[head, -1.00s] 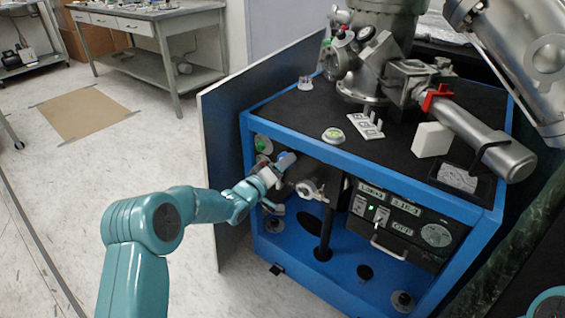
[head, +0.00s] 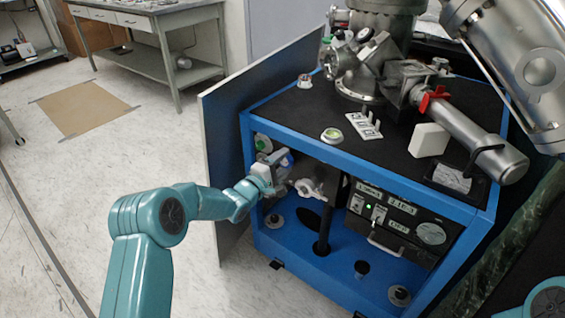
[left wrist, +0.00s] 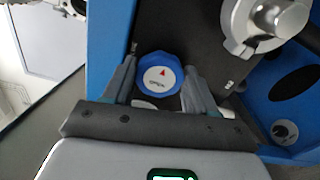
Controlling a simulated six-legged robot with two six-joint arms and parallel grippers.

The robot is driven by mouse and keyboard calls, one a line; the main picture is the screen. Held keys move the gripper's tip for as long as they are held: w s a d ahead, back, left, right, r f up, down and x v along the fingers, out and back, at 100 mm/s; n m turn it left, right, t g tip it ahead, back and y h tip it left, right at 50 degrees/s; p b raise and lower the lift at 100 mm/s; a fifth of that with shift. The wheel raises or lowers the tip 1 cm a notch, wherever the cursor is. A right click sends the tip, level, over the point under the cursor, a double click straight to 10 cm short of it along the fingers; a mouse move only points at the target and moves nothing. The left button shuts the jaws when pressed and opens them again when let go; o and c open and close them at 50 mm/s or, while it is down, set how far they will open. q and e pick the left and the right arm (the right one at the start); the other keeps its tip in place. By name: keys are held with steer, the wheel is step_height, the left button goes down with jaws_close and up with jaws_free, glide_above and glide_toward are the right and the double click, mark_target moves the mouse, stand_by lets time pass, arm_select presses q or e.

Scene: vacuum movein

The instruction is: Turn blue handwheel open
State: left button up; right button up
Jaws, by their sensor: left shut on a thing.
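The blue handwheel (left wrist: 160,75) has a white centre label with a red arrow and the word OPEN. In the left wrist view it sits between the two fingers of my left gripper (left wrist: 160,85), which is shut on it. In the head view the handwheel (head: 287,160) shows as a small blue patch inside the blue cabinet's left opening, partly hidden by my left gripper (head: 272,162). My right gripper is not in view; only a teal piece of my right arm shows at the bottom right corner.
The blue cabinet (head: 350,158) has a metal valve body (head: 307,187) beside the handwheel and a black control panel (head: 400,215) to the right. Metal vacuum parts (head: 375,50) stand on top.

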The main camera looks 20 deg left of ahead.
arm_select(q)
steer(key=shift+n, duration=0.4)
steer(key=o, duration=1.1)
steer(key=shift+c, duration=0.2)
steer(key=shift+s, duration=0.1)
steer(key=p+v, duration=0.2)
steer(key=v, duration=1.4)
steer(key=shift+s, duration=0.1)
